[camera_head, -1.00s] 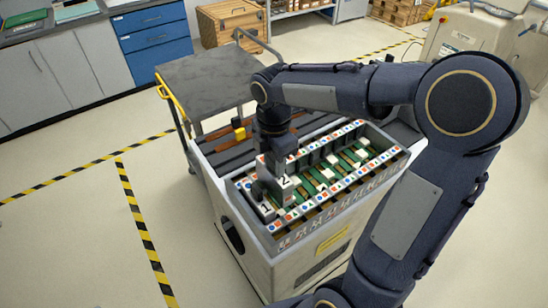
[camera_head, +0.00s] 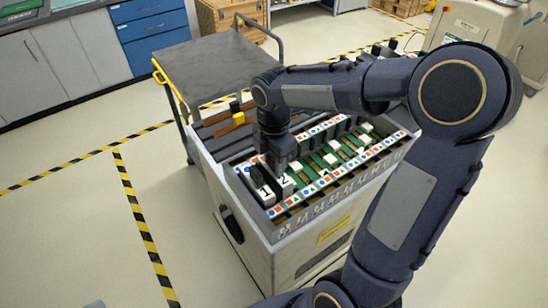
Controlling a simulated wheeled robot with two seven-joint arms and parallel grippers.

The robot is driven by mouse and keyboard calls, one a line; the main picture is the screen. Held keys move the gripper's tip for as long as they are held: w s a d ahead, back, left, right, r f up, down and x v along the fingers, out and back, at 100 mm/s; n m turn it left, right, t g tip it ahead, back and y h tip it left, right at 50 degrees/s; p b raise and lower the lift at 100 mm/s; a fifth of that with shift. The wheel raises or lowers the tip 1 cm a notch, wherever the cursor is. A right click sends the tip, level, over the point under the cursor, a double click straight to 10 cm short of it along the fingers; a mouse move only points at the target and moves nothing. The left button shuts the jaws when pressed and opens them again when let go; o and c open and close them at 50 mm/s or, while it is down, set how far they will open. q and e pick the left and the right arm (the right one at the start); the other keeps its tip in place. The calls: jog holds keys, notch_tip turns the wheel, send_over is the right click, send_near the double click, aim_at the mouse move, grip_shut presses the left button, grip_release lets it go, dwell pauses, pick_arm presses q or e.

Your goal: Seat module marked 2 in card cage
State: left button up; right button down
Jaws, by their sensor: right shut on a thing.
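The module marked 2 (camera_head: 284,181) is at the left end of the card cage (camera_head: 345,170), directly beside the module marked 1 (camera_head: 265,192). Its white numbered top is about level with that of module 1. My right gripper (camera_head: 277,160) reaches down from above and is shut on module 2 at its far side. The fingertips are partly hidden by the dark wrist and the modules. Whether module 2 is fully down in its slot cannot be told. My left gripper is not in view.
The cage is in the top of a grey cart (camera_head: 285,262), with green boards and coloured label strips right of module 2. A yellow-and-black item (camera_head: 237,113) lies on the cart's back-left part. A dark-topped trolley (camera_head: 205,70) stands behind.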

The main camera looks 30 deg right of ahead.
jog(key=shift+f, duration=0.35)
dwell(0.5)
jog(key=c, duration=0.8)
grip_release()
jog(key=shift+c, duration=0.2)
notch_tip(320, 180, up, 8)
jog(key=shift+f, duration=0.1)
jog(key=shift+s, duration=0.1)
jog(key=s+a+f+m+t+y, duration=0.1)
jog(key=s+a+m+t+y, duration=0.1)
jog(key=s+m, duration=0.6)
jog(key=s+a+f+m+t+y, duration=0.1)
jog(key=s+a+m+t, duration=0.1)
jog(key=s+m, duration=0.6)
jog(key=m+t, duration=0.1)
jog(key=m, duration=0.3)
jog(key=shift+s+f+m+t+y, duration=0.3)
jog(key=shift+s+f+m+y, duration=0.1)
jog(key=shift+a, duration=0.1)
jog(key=shift+c, duration=0.4)
